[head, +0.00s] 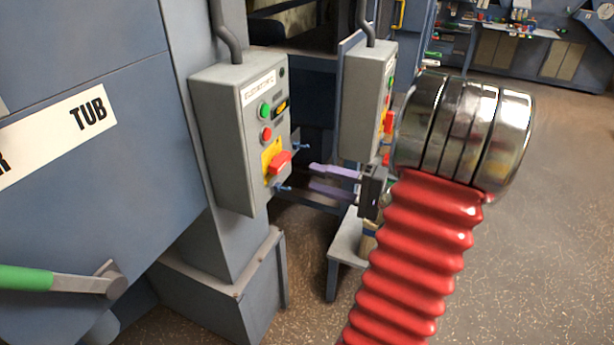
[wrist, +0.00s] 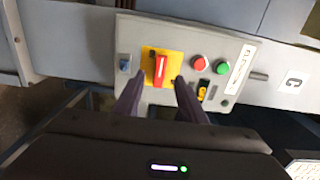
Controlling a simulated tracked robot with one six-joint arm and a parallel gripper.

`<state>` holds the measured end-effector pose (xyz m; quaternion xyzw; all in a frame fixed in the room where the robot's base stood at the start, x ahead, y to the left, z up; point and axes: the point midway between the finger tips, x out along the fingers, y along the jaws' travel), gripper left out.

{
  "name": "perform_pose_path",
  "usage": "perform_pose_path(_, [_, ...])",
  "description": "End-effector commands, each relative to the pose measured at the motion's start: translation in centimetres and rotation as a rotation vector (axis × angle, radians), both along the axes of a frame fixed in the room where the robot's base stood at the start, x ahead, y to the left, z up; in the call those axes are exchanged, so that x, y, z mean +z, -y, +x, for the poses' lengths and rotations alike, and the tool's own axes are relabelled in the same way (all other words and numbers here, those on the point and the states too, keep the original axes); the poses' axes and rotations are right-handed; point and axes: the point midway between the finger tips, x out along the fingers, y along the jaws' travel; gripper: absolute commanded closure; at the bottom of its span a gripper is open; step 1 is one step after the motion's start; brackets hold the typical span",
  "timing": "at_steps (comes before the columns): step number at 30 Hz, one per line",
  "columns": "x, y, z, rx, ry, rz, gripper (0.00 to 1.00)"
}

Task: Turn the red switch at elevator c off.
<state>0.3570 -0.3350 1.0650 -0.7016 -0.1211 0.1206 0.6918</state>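The red switch (head: 279,162) is a rotary handle on a yellow plate (head: 268,153), low on the front of a grey control box. It also shows in the wrist view (wrist: 161,70), where its handle lies across the box's long side. A plate with the letter C (wrist: 293,82) is beside the box's top end in the wrist view. My gripper (head: 312,177) is open and empty, its fingers pointing at the switch with a gap in the head view. In the wrist view, the fingertips (wrist: 158,84) appear on either side of the handle; contact is not visible.
The box (head: 222,150) also has a green button (head: 264,111) and a red button (head: 265,134). A second similar box (head: 362,105) stands just behind my gripper. Open floor (head: 540,200) lies to the right.

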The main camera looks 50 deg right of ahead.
Motion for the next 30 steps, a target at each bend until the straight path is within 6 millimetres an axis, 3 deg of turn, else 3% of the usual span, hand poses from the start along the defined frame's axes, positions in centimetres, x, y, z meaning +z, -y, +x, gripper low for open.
perform_pose_path(10, [-0.1, 1.1, -3.3, 0.000, 0.000, 0.001, 0.62])
perform_pose_path(30, [0.0, 1.1, -3.4, 0.002, -0.001, 0.001, 0.62])
